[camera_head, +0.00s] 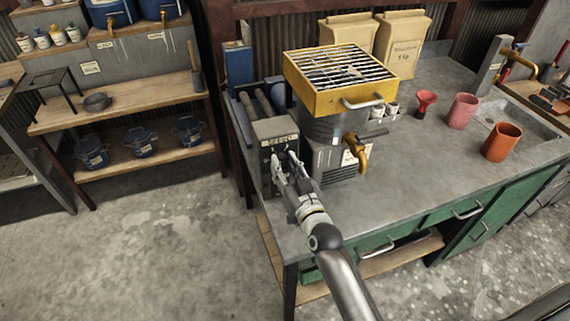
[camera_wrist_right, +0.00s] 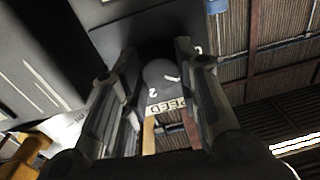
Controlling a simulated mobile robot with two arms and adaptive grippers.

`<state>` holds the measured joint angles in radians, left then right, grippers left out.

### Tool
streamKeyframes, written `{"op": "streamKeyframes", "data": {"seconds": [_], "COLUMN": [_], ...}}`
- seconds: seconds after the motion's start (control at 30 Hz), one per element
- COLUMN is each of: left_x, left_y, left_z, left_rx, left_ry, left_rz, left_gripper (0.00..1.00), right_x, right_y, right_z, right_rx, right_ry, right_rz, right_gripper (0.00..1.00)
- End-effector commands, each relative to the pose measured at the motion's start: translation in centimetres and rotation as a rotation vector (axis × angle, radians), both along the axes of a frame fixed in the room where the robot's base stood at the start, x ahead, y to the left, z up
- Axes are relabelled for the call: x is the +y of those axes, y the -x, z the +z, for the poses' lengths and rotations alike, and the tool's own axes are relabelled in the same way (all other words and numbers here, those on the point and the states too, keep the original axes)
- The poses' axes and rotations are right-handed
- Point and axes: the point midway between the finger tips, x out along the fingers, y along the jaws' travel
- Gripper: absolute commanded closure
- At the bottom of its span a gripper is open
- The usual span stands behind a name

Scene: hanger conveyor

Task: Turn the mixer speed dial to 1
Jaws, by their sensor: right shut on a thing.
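The mixer's grey control box (camera_head: 274,130) stands at the left end of the workbench, with a small label on its front. My right gripper (camera_head: 284,160) reaches up to the front of this box. In the right wrist view its two fingers (camera_wrist_right: 158,62) are shut on the speed dial, one on each side. The dial is mostly hidden in shadow between the fingertips. A round grey dial plate (camera_wrist_right: 160,76) with number marks, one of them a 2, and a "SPEED" label (camera_wrist_right: 166,107) show beside it. I cannot tell which number the dial points to. My left gripper is not in view.
A yellow box with a grate (camera_head: 330,98) sits on a metal drum (camera_head: 325,128) right of the control box. A brass tap (camera_head: 358,152) sticks out close to my right gripper. Red and orange cups (camera_head: 501,142) stand on the bench (camera_head: 420,165). Open floor lies at left.

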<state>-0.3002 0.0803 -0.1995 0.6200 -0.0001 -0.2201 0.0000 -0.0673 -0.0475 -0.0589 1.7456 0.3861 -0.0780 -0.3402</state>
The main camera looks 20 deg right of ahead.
Motion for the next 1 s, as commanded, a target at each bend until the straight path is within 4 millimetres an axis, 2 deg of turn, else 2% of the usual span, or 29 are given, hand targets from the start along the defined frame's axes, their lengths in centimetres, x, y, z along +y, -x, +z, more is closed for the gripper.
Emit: {"op": "streamKeyframes", "data": {"seconds": [0.2,0.43,1.0], "left_x": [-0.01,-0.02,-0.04], "left_y": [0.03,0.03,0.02], "left_z": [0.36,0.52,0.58], "left_rx": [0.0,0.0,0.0], "left_ry": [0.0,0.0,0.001], "left_rz": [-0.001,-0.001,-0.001], "left_gripper": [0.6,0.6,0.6], "right_x": [0.03,0.04,0.03], "right_y": [-0.02,-0.02,-0.03], "right_z": [0.06,0.04,0.02], "right_rx": [0.005,0.009,0.01], "right_ry": [-0.17,-0.291,-0.363], "right_rz": [0.0,0.0,-0.001], "right_gripper": [0.94,0.94,0.94]}}
